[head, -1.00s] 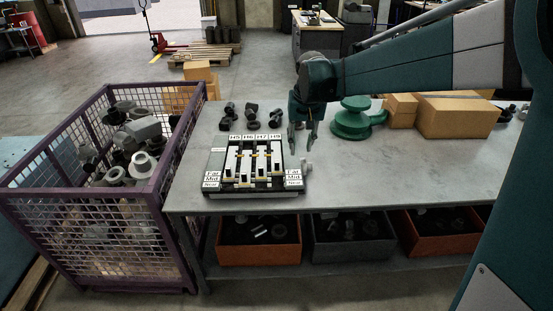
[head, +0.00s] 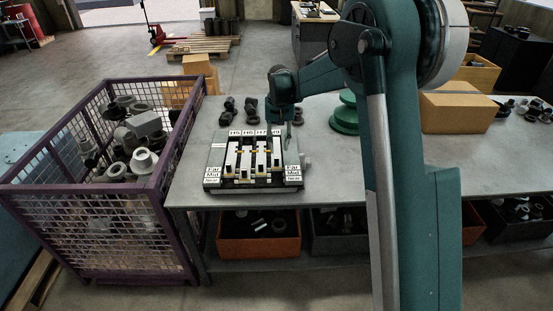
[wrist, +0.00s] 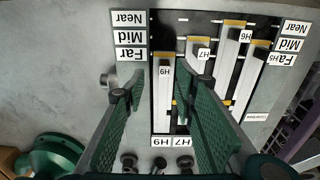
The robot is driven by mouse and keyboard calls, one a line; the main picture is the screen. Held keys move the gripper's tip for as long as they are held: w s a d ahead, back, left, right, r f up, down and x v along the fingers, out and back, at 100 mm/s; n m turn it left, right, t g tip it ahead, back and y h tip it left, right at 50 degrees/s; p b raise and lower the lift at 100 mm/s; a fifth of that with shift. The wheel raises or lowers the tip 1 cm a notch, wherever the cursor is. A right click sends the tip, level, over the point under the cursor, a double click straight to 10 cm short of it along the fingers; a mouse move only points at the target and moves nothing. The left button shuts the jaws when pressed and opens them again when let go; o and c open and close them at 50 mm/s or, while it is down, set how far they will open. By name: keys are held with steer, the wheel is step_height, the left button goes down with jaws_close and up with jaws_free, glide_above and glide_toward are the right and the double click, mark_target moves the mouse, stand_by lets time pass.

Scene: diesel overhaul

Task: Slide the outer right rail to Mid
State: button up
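The rail board (head: 212,172) lies on the bench with several white rails side by side. The outer right rail (head: 277,160) is the rightmost in the head view and the leftmost in the wrist view (wrist: 164,88). Its near end lies about level with the Far label (wrist: 130,54), farther back than the neighbouring rails. The Mid label (wrist: 130,39) is beside it. My gripper (wrist: 160,90) is open, one finger on each side of this rail's far part in the wrist view. Contact cannot be told. In the head view my gripper (head: 287,133) is over the board's back right corner.
Dark fittings (head: 228,112) stand behind the board. A green round part (head: 345,115) and a cardboard box (head: 455,110) are to the right. A purple mesh crate (head: 172,185) of parts is on the left. The bench in front right of the board is clear.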

mark_target(277, 157)
steer(key=shift+w+a+f, duration=0.25)
steer(key=shift+w+f, duration=0.1)
steer(key=shift+f, duration=0.15)
steer(key=shift+w+a+f, duration=0.25)
steer(key=shift+w+f, duration=0.05)
steer(key=shift+f, duration=0.2)
steer(key=shift+f, duration=0.1)
steer(key=shift+f+p, duration=0.35)
steer(key=shift+f, duration=3.45)
jaws_close()
